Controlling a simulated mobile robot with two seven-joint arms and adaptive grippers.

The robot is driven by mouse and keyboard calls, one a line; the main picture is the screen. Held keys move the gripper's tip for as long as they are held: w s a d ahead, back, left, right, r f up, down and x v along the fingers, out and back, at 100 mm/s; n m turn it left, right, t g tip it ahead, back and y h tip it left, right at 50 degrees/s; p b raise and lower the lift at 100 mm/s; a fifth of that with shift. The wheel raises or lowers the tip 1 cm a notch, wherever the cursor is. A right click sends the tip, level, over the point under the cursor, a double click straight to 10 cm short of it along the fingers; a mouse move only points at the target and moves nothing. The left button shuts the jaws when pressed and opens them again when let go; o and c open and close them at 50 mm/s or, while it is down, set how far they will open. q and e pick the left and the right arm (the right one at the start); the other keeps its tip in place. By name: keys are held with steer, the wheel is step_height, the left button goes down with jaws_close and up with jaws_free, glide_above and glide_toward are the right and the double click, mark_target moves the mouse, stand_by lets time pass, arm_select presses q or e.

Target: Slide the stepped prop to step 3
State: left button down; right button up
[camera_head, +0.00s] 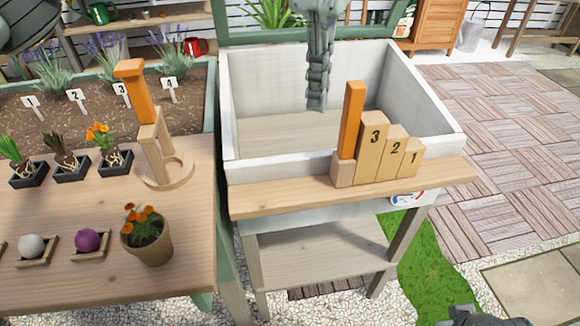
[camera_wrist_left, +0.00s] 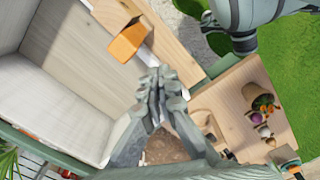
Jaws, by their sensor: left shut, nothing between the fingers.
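The stepped prop (camera_head: 384,150) is a wooden block with steps numbered 3, 2 and 1, falling to the right. It stands on the plank along the sink's front edge. An upright orange bar (camera_head: 353,118) with a small wooden foot stands at its left, by the tall step 3. The bar's orange top (camera_wrist_left: 127,42) shows in the left wrist view. My left gripper (camera_head: 317,104) hangs over the sink, shut and empty, behind and left of the prop, apart from it. Its closed fingers (camera_wrist_left: 158,95) fill the middle of the left wrist view. The right fingers cannot be made out.
The white sink (camera_head: 260,75) is open behind the plank (camera_head: 285,198), whose left part is bare. On the left table stand a wooden stand with an orange top (camera_head: 136,80), a potted orange flower (camera_head: 147,240) and small trays. A planter with numbered markers lies behind.

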arm_select(q)
step_height(320, 180, up, 7)
steer(key=p, duration=0.4)
steer(key=shift+r, duration=0.15)
stand_by(0.5)
